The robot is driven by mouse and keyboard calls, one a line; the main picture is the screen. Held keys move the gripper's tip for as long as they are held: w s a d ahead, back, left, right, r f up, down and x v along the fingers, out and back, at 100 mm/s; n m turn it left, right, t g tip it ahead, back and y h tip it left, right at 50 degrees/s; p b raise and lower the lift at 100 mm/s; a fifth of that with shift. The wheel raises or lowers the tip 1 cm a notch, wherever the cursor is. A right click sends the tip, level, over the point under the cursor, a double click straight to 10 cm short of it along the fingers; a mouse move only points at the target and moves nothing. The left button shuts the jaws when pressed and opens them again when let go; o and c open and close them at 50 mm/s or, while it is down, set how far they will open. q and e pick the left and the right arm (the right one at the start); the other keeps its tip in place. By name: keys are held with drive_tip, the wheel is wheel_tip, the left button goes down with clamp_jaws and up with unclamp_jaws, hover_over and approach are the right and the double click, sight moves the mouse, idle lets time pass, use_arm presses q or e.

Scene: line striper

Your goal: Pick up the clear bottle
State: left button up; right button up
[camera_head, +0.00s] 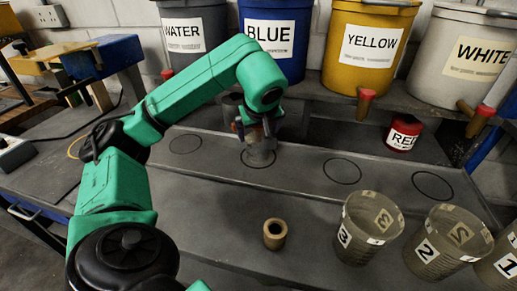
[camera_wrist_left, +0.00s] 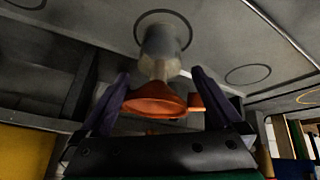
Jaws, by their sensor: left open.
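The clear bottle (camera_head: 262,157) stands on a black circle marked on the grey bench, under the blue bucket. It also shows in the left wrist view (camera_wrist_left: 163,50), with a translucent body, narrow neck and orange top (camera_wrist_left: 155,100). My left gripper (camera_head: 256,132) is over the bottle's upper part and hides much of it in the head view. In the left wrist view its two dark fingers (camera_wrist_left: 160,82) stand apart, one on each side of the orange top. I see a gap beside the top, so the gripper is open around it. My right gripper is not in view.
Buckets labelled BLUE (camera_head: 275,45), YELLOW (camera_head: 365,50) and WHITE (camera_head: 462,60) stand on a ledge behind, with protruding taps. A red can (camera_head: 403,133) sits below them. A brown ring-shaped piece (camera_head: 275,234) and numbered cups (camera_head: 366,228) stand in front. Other marked circles are empty.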

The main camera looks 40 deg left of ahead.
sight(258, 137)
use_arm(q)
drive_tip(key=x, duration=0.6)
drive_tip(key=shift+w+a+f+p, duration=0.15)
drive_tip(key=shift+a+f+p, duration=0.05)
drive_tip(key=shift+a+p, duration=0.1)
drive_tip(key=shift+d+r, duration=0.1)
drive_tip(key=c, duration=1.5)
